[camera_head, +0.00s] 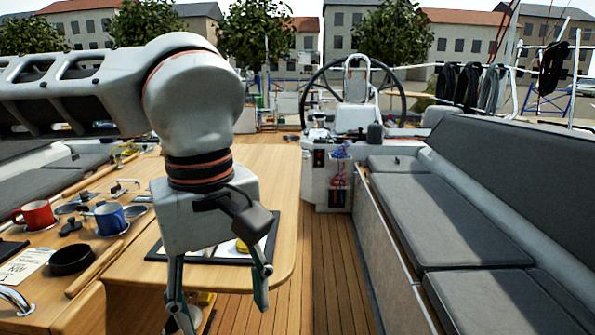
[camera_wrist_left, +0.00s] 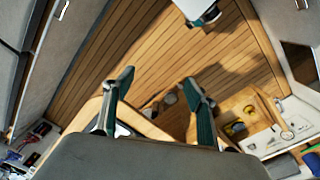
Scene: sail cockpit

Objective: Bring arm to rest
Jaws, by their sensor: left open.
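My left arm comes in from the left in the head view, bent at the elbow with its forearm hanging down. My left gripper (camera_head: 220,305) points downward, open, with nothing between its fingers. It hangs in front of the wooden table (camera_head: 285,175), near its right front part. In the left wrist view the two green-padded fingers (camera_wrist_left: 158,80) are spread apart over the wooden floor and the table edge. My right gripper does not show in the head view.
A red mug (camera_head: 36,214), a blue mug (camera_head: 110,218) and a black round dish (camera_head: 71,260) are on the left. A dark-edged tray (camera_head: 160,250) lies behind my gripper. Grey cushioned seats (camera_head: 450,215) line the right. The plank floor (camera_head: 325,260) between is clear.

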